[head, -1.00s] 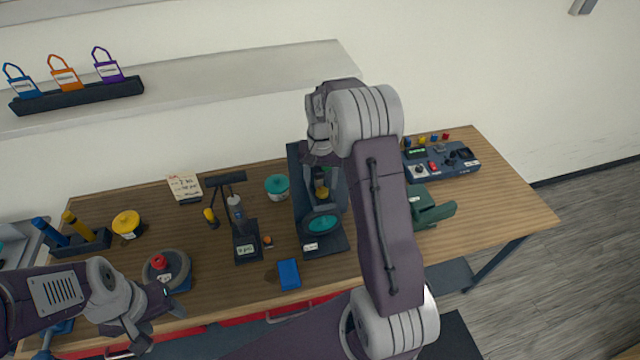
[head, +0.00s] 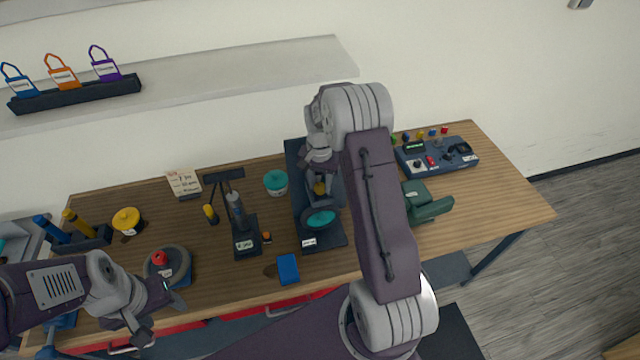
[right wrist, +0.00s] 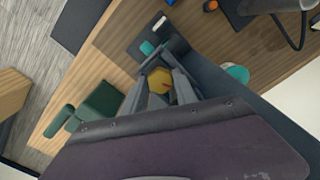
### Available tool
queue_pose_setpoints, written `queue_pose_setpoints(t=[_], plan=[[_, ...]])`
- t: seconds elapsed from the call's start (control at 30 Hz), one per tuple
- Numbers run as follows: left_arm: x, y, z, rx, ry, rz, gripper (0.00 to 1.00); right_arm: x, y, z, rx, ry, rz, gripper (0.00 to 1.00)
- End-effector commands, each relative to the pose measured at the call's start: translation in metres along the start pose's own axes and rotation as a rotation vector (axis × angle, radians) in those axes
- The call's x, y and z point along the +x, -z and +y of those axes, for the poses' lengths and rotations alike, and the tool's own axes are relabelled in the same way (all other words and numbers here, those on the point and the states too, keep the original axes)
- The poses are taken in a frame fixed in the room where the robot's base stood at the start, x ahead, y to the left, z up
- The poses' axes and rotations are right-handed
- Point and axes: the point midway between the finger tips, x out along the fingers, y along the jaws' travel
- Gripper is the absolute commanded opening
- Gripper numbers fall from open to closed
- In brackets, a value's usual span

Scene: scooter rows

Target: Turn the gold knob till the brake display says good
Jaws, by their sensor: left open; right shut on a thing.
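The gold knob (right wrist: 159,82) sits between the fingers of my right gripper (right wrist: 162,88) in the right wrist view, and the gripper is shut on it. In the head view the knob (head: 319,188) shows on a dark upright stand (head: 299,190), below my right gripper (head: 319,178). The stand has a teal disc (head: 320,218) low at the front and a small white label (head: 309,243) on its base. My left gripper (head: 158,312) is open and empty at the table's front left. I cannot tell which panel is the brake display, and no lettering is readable.
A control box (head: 436,157) with a small green screen stands at the back right. A green clamp-like block (head: 428,203) is right of my right arm. A dark pump-like stand (head: 246,240), blue block (head: 288,270) and teal pot (head: 276,182) are left of the knob's stand.

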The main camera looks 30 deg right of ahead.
Motion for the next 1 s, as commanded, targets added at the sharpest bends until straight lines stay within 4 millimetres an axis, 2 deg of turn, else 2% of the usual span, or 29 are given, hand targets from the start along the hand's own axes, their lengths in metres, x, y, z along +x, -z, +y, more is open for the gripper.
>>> queue_pose_setpoints(t=[0.2,0.5,0.53,0.6,0.9,1.0], plan=[[0.003,0.0,0.0,0.0,0.0,0.0,0.56,0.0,0.001,0.0,0.209,0.001,0.004,0.0],[0.003,0.0,0.0,0.0,0.0,0.0,0.56,-0.001,0.002,0.0,0.226,0.002,0.005,0.0],[0.003,0.0,0.0,0.0,0.0,0.0,0.56,-0.001,0.002,0.0,0.226,0.002,0.005,0.39],[0.003,0.0,0.0,0.0,0.0,0.0,0.56,-0.001,0.001,0.0,0.225,0.002,0.004,0.56],[0.004,0.0,0.0,0.0,0.0,0.0,0.56,-0.001,0.001,0.0,0.225,0.001,0.003,0.56],[0.011,-0.001,0.0,0.0,0.0,0.0,0.56,-0.01,0.002,-0.001,0.225,0.004,0.006,0.56]])
